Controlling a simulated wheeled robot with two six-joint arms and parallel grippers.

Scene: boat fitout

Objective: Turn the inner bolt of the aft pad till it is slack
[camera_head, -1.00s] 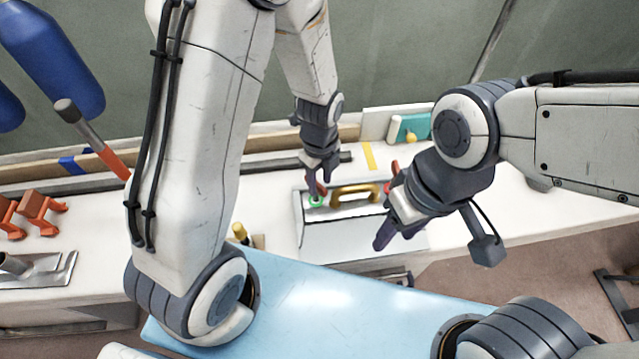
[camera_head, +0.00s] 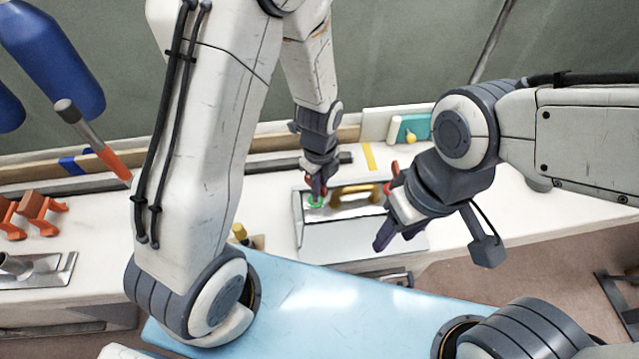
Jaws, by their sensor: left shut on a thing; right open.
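A white box-like block (camera_head: 345,236) stands on the white bench and carries a gold bar-shaped handle (camera_head: 357,191). Left of the handle is a green ring (camera_head: 314,203), with a small red part (camera_head: 323,191) just above it. My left gripper (camera_head: 318,190) points down over the ring and is shut on this red-topped bolt; its fingers hide most of it. A second red part (camera_head: 393,167) shows at the right end, partly behind my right gripper. My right gripper (camera_head: 392,231) is open and empty in front of the block's right side. I cannot tell how far the bolt is turned.
A teal and white case (camera_head: 412,128) and a yellow strip (camera_head: 369,156) lie behind. Orange clamps (camera_head: 40,209) and a metal plate (camera_head: 58,272) are at left. A light blue panel (camera_head: 330,310) lies in front. An orange-handled tool (camera_head: 108,160) stands at left.

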